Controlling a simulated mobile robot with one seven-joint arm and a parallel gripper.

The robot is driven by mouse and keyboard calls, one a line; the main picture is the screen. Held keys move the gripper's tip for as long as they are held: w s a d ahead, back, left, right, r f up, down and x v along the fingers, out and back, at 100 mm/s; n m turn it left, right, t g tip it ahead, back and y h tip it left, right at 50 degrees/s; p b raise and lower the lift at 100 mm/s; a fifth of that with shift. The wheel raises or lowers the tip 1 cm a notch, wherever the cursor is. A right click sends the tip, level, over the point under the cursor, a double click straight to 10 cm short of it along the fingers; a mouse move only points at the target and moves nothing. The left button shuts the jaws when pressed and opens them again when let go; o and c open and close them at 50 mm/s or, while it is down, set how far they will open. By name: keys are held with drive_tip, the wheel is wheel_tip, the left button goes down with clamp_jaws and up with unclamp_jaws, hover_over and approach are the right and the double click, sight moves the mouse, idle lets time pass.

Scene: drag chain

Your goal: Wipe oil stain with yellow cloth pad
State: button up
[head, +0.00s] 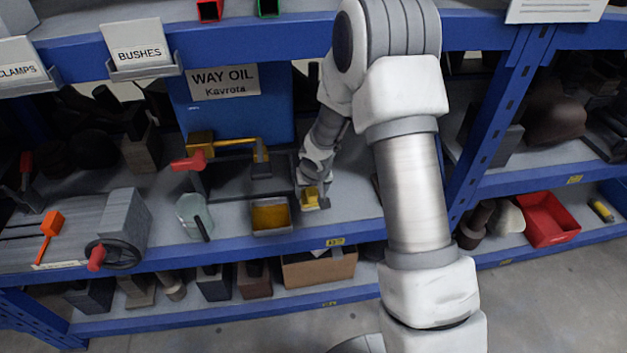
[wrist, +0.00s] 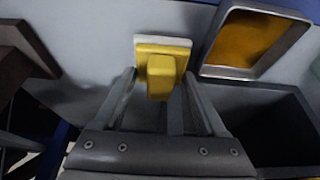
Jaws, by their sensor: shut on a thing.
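My gripper (head: 315,188) is over the grey middle shelf, just right of a small metal tray of amber liquid. It is shut on the yellow block-shaped grip of the cloth pad (head: 310,198). In the wrist view, the yellow pad (wrist: 160,48) has a pale layer along its far edge and sits between the fingers of my gripper (wrist: 160,76). The pad is at or close to the shelf surface; I cannot tell if it touches. I cannot make out a separate oil stain on the shelf; the pad and my gripper hide part of the surface.
The amber-filled tray (head: 271,217) stands near the blue front edge, with a dark open tray (wrist: 265,125) beside it. A blue way oil tank (head: 230,115) with a brass tap (head: 202,143) stands behind. A glass jar (head: 194,215) is left. A blue upright (head: 480,150) stands right.

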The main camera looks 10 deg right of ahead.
drive_tip(key=shift+r+p, duration=1.3)
drive_tip(key=shift+r, duration=0.8)
